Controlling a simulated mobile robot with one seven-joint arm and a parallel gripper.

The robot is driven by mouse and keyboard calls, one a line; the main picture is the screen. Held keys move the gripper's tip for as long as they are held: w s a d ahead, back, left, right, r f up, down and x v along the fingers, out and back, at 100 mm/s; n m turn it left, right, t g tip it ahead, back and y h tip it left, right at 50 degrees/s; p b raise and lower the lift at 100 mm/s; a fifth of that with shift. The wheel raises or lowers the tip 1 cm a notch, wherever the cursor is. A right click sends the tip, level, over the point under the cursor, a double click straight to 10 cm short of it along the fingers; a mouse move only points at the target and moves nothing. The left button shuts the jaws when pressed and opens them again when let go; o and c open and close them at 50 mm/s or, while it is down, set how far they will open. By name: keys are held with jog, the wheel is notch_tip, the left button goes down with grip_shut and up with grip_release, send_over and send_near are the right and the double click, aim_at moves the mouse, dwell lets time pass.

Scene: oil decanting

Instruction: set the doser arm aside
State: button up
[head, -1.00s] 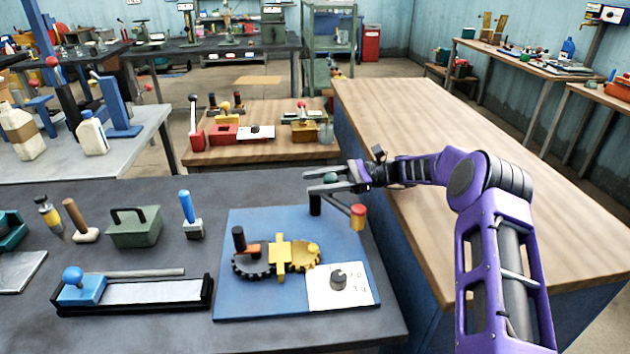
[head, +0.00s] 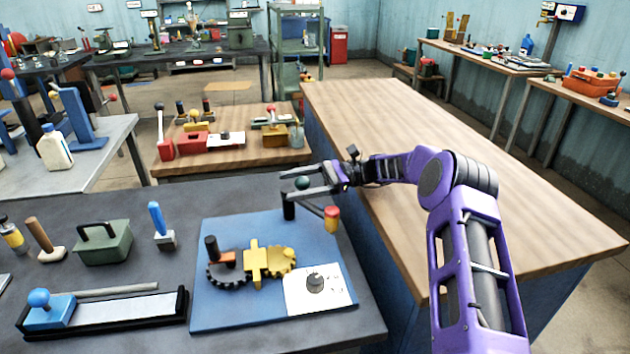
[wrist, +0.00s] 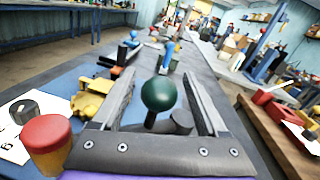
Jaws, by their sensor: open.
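In the wrist view the green knob (wrist: 158,93) is between the spread fingers, with a gap on each side. A black post (head: 289,207) and a yellow cylinder with a red top (head: 332,219) are just below the gripper. Whether a bar joins them is partly hidden by my gripper.
A green box (head: 104,243) and a blue-handled tool (head: 158,222) stand left. The wooden bench (head: 400,140) at right has clear room.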

jog(key=v, duration=1)
jog(key=shift+d+b, duration=0.3)
jog(key=shift+d, duration=0.05)
jog(key=shift+w, duration=0.1)
